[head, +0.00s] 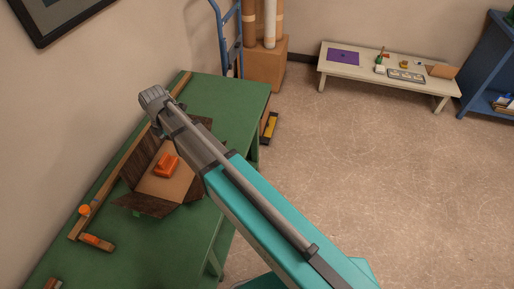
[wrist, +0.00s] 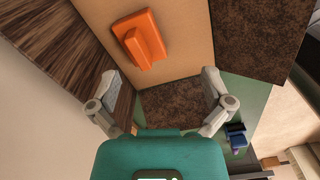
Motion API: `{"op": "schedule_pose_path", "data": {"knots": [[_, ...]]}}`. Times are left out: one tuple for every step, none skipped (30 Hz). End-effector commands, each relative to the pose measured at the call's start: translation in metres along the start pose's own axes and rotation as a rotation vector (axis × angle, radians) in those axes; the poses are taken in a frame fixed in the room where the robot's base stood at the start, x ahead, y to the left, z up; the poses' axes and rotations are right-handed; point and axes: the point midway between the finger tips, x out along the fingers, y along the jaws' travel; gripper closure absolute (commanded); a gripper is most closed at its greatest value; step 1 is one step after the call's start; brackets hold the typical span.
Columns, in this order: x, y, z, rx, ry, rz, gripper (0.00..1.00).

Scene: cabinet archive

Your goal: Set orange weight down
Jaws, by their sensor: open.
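The orange weight (head: 166,164) lies on the tan floor of an open box (head: 148,204) with dark brown flaps, on the green table. It has a flat base and a raised bar. In the wrist view the weight (wrist: 140,40) lies beyond my fingertips, nearer the left one, with nothing touching it. My gripper (wrist: 162,84) is open and empty, its two fingers wide apart over the box. In the head view my arm reaches over the table, and my fingers cannot be made out there.
The green table (head: 225,95) has a wooden rail along the wall. An orange round thing (head: 85,210) and an orange-and-wood tool (head: 97,242) lie left of the box. A yellow level (head: 270,126) is beyond the table's right edge. A low bench (head: 345,70) stands far off; the floor between is clear.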

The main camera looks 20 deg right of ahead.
Motion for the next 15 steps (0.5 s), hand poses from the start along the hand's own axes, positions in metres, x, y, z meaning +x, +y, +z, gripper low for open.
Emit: {"op": "schedule_pose_path", "data": {"knots": [[0.000, -0.015, 0.009, 0.083, 0.000, 0.000, 0.00], [0.000, -0.021, 0.014, 0.137, 0.000, 0.000, 0.00], [0.000, -0.030, 0.021, 0.211, 0.000, 0.000, 0.00], [0.000, -0.038, 0.027, 0.267, 0.000, 0.000, 0.00], [0.000, -0.044, 0.032, 0.325, 0.000, 0.000, 0.00], [0.000, -0.054, 0.039, 0.403, 0.000, 0.000, 0.00], [0.000, -0.061, 0.043, 0.461, 0.000, 0.000, 0.00], [0.000, -0.068, 0.048, 0.519, 0.000, 0.000, 0.00], [0.000, -0.078, 0.054, 0.596, 0.000, 0.000, 0.00], [0.000, -0.085, 0.059, 0.654, 0.000, 0.000, 0.00], [0.000, -0.092, 0.063, 0.712, 0.000, 0.000, 0.00], [0.000, -0.101, 0.069, 0.789, 0.000, -0.001, 0.00], [0.000, -0.108, 0.073, 0.847, 0.000, -0.001, 0.00], [0.000, -0.116, 0.077, 0.905, 0.000, -0.001, 0.00], [0.000, -0.125, 0.081, 0.982, 0.000, -0.001, 0.00]]}}
